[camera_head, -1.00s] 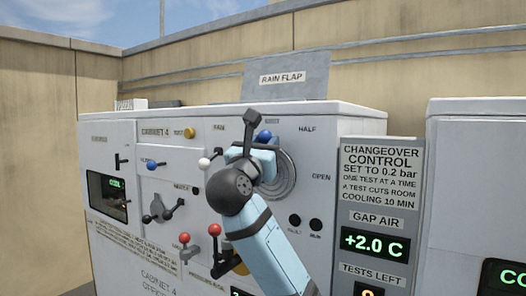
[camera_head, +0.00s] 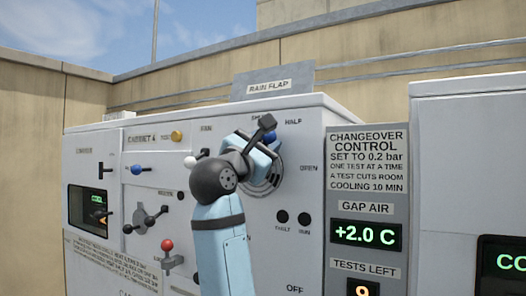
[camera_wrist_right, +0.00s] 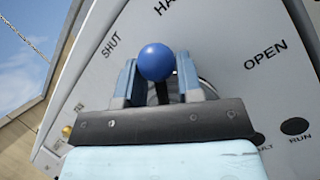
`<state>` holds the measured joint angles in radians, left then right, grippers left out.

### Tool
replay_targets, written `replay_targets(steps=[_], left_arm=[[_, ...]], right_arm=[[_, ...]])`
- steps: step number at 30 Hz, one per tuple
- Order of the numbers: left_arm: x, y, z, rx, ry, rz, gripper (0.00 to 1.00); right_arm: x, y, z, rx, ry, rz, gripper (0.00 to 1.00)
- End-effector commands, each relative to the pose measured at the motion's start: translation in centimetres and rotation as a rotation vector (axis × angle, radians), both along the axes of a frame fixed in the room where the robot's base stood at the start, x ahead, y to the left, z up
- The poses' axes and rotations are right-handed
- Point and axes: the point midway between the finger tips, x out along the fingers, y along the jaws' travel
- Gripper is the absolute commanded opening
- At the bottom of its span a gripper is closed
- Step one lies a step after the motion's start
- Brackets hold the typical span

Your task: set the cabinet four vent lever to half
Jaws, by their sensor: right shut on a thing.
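The vent lever's blue knob (camera_head: 270,138) is in front of the round dial on cabinet four, at an angle between SHUT and HALF. My right gripper (camera_head: 264,148) is at the dial, shut on the vent lever, and its arm hides part of the dial. In the right wrist view the blue knob (camera_wrist_right: 156,62) stands between the two fingers (camera_wrist_right: 160,84), with the HALF label partly cut off above it. The SHUT label is to its left and OPEN to its right. My left gripper is not in view.
Other controls stand close on the panel: a white knob (camera_head: 190,161), a red-knobbed lever (camera_head: 168,245), a blue-knobbed lever (camera_head: 136,169) and a black-knobbed handle (camera_head: 150,220). The grey changeover sign (camera_head: 366,163) is right of the dial. A rain flap plate (camera_head: 272,84) rises behind the cabinet top.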

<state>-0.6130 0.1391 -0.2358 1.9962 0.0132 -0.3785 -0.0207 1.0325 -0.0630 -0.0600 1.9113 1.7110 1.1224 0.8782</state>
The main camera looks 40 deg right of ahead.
Motion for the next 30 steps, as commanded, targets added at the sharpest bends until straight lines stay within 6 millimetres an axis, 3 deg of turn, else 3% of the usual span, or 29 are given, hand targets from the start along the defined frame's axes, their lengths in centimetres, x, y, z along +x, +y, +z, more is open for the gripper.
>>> replay_targets(steps=[11,12,15,25,30], left_arm=[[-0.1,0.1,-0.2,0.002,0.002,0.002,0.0],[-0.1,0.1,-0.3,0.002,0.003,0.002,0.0],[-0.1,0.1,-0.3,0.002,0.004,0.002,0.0],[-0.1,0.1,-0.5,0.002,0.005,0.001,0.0],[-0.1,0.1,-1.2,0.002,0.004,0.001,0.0]], right_arm=[[0.0,0.0,0.0,0.003,-0.005,0.001,0.0],[0.0,0.0,0.0,0.003,-0.005,0.001,0.36],[0.0,0.0,0.0,0.003,-0.005,0.001,0.59],[-0.1,0.3,-0.2,0.003,-0.005,0.001,0.59],[-0.6,2.2,-1.3,0.003,-0.004,0.004,0.59]])
